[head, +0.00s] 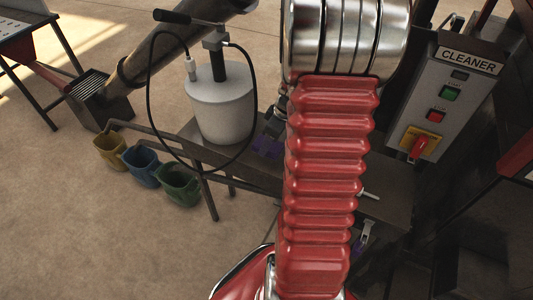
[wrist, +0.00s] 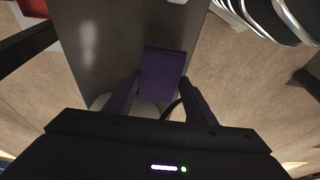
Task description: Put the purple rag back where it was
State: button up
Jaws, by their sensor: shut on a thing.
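The purple rag (wrist: 163,66) shows in the wrist view as a folded, roughly rectangular piece between the two fingers of my gripper (wrist: 161,80), which is shut on it. Behind it is the dark grey table top (wrist: 105,45). In the head view, part of the purple rag (head: 267,146) shows beside the dark table (head: 378,188), left of my red arm. My arm hides most of the gripper there. Whether the rag touches the table I cannot tell.
A white pot (head: 222,108) with a pump and looping black hose stands close left of the rag. Yellow (head: 110,151), blue (head: 142,167) and green (head: 178,186) buckets hang farther left. A CLEANER control box (head: 445,105) is at right. Open floor lies lower left.

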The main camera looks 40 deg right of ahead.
aim_at(269, 151)
jog(key=shift+f, duration=0.45)
jog(key=shift+f, duration=1.9)
jog(key=o, duration=1.1)
jog(key=shift+r, duration=0.1)
jog(key=v, duration=1.2)
